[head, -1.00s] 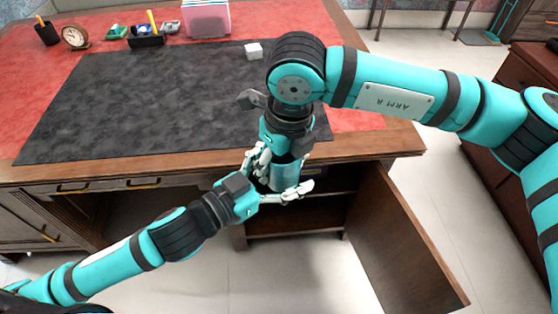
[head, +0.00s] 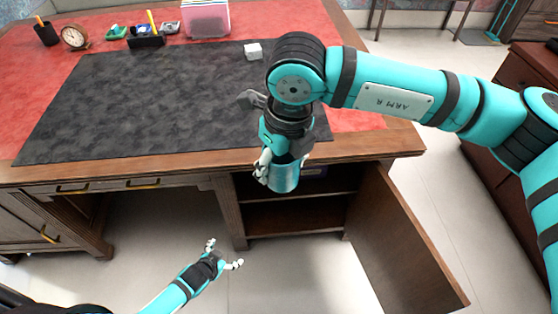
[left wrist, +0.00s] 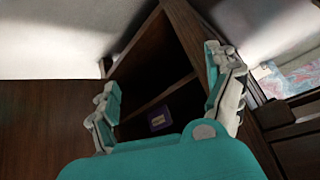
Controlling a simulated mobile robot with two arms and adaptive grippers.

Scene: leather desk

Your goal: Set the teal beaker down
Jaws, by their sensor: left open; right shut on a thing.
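The teal beaker (head: 285,178) is in the head view, in front of the desk's front edge and above the open cabinet. My right gripper (head: 281,166) is shut on it from above and hides its upper part. My left gripper (head: 226,254) is open and empty, low over the floor to the left of the open cabinet. In the left wrist view its spread fingers (left wrist: 170,100) show with nothing between them. The beaker is not seen in that view.
The desk (head: 110,171) carries a dark mat (head: 150,100) with wide free room. A white block (head: 253,50) lies near its back edge. The cabinet door (head: 400,240) stands open to the right. A purple box (left wrist: 159,119) is inside the cabinet.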

